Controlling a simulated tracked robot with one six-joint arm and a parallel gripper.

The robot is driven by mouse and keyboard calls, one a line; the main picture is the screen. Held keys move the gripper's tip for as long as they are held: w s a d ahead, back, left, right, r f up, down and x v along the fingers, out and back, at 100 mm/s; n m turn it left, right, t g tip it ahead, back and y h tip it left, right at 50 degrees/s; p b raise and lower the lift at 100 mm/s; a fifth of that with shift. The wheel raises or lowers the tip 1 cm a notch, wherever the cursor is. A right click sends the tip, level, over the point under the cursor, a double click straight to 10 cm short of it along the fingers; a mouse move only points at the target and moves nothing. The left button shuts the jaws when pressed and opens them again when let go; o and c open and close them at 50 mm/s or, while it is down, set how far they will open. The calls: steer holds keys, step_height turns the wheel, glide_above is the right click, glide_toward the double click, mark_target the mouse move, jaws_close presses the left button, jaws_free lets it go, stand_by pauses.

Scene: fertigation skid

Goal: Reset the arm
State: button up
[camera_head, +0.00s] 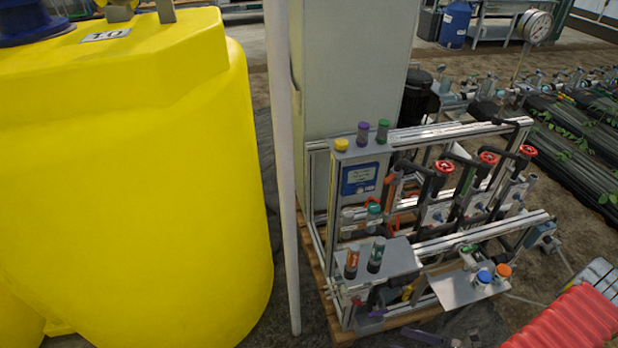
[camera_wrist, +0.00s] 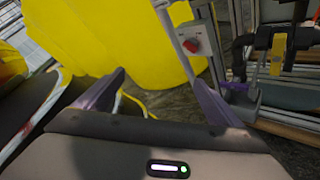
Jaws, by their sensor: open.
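My gripper (camera_wrist: 158,80) shows in the wrist view. Its two purple-grey fingers are spread well apart with nothing between them. Past the fingertips are a yellow tank (camera_wrist: 110,35) and dark ground. The skid's metal frame is to the right of the fingers. I cannot make out my arm or gripper clearly in the head view.
A large yellow tank (camera_head: 130,190) fills the left of the head view. A pale upright pole (camera_head: 284,170) stands between it and the skid, which carries red valve handwheels (camera_head: 444,167) and a blue-screened controller (camera_head: 360,178). A grey cabinet (camera_head: 350,70) stands behind. Red ribbed material (camera_head: 570,320) lies lower right.

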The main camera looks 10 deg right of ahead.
steer(key=w+a+r+n+g+h, duration=0.15)
steer(key=r+n+g, duration=0.25)
steer(key=r+n, duration=0.45)
steer(key=a+r+n+g+h, duration=0.2)
steer(key=r+n+g+h, duration=0.1)
steer(key=r+n, duration=0.55)
steer(key=w+a+r+n+g+h, duration=0.15)
steer(key=r+n+g+h, duration=0.35)
steer(key=r, duration=0.6)
steer(key=a+r+n+t+h, duration=0.1)
steer(key=a+r+n+t, duration=0.3)
steer(key=a+r+n, duration=0.2)
steer(key=a+r+n+t, duration=0.3)
steer(key=a+r+n, duration=0.2)
steer(key=a+r, duration=0.5)
step_height(320, 180, up, 5)
steer(key=shift+a+r+n+t+h, duration=0.15)
steer(key=shift+a+n+t+h, duration=0.1)
steer(key=shift+n+t+h, duration=0.15)
steer(key=shift+c, duration=0.6)
